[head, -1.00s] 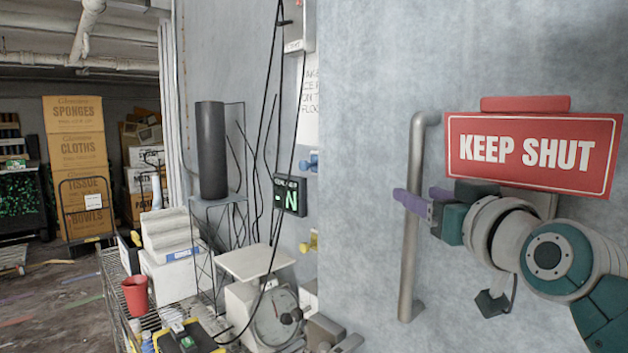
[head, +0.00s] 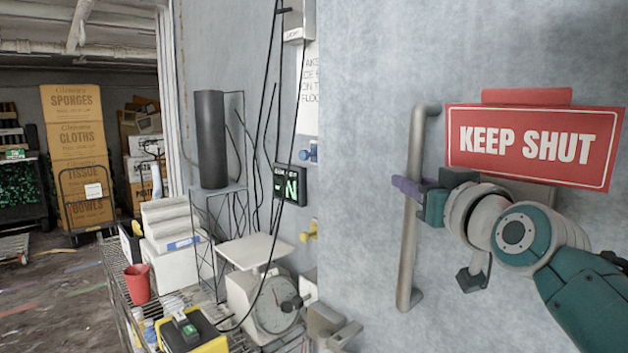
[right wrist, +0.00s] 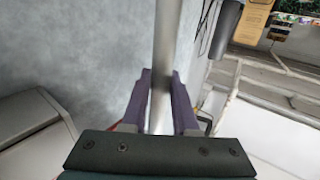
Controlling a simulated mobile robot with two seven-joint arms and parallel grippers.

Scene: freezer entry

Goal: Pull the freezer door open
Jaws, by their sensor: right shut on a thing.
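The freezer door (head: 360,150) is a large grey panel filling the right half of the head view. A vertical metal bar handle (head: 408,240) stands off it near its left edge. A red KEEP SHUT sign (head: 535,148) is on the door to the right of the handle. My right gripper (head: 407,187) is shut on the handle at about mid height. In the right wrist view the purple fingers (right wrist: 160,100) lie on both sides of the bar (right wrist: 165,50). My left gripper is not in view.
Left of the door a wire cart (head: 165,300) carries a scale (head: 272,310), a red cup (head: 137,284) and boxes. A dark cylinder (head: 210,140) stands on a wire stand. Stacked cartons (head: 78,150) are farther back. Open floor (head: 60,290) lies at the left.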

